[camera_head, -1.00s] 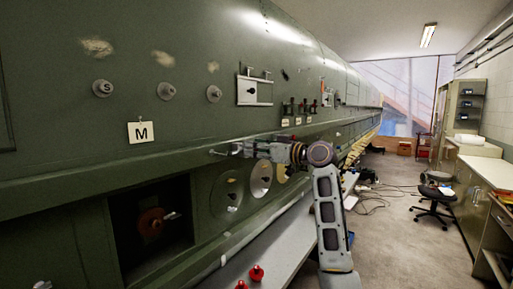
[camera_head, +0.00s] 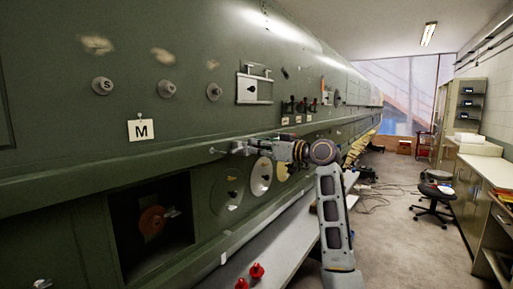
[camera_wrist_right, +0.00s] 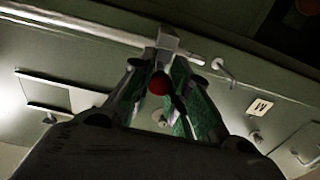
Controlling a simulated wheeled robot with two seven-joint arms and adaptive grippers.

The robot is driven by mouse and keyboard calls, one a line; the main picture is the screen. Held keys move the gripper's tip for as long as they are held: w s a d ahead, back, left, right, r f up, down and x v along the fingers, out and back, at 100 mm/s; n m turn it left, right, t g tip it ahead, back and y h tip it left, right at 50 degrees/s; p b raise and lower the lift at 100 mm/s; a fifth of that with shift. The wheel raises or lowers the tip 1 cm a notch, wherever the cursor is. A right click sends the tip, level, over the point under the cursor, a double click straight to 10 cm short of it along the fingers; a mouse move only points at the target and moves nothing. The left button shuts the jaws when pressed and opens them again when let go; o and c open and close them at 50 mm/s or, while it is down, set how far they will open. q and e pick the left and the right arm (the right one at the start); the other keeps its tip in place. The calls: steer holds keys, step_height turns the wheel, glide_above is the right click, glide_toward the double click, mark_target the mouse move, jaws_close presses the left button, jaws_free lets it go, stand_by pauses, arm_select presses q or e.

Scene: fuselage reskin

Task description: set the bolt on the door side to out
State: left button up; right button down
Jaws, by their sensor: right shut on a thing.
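The bolt is a pale rod with a grey block (camera_wrist_right: 168,42) on the green fuselage side. In the head view its thin end (camera_head: 214,151) sticks out left of my right gripper (camera_head: 240,148). In the right wrist view a red ball knob (camera_wrist_right: 159,84) sits between the two fingers of that gripper (camera_wrist_right: 160,80), just in front of the grey block. The gripper is shut on the bolt around this knob; the fingers hide part of the contact. My left gripper is not in view.
A white M tag (camera_head: 141,129) hangs left of the gripper. A metal bracket plate (camera_head: 255,89) and several small red-and-black levers are above it. An open recess (camera_head: 152,225) is at lower left.

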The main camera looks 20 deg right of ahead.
steer(key=shift+b+v, duration=0.3)
steer(key=shift+v, duration=0.55)
steer(key=shift+f, duration=0.15)
steer(key=c, duration=1.6)
jaws_free()
steer(key=shift+s+d, duration=0.1)
steer(key=o, duration=0.3)
steer(key=shift+s+d, duration=0.15)
steer(key=shift+s, duration=0.05)
steer(key=v, duration=1.1)
steer(key=shift+s+d, duration=0.25)
steer(key=shift+s, duration=0.05)
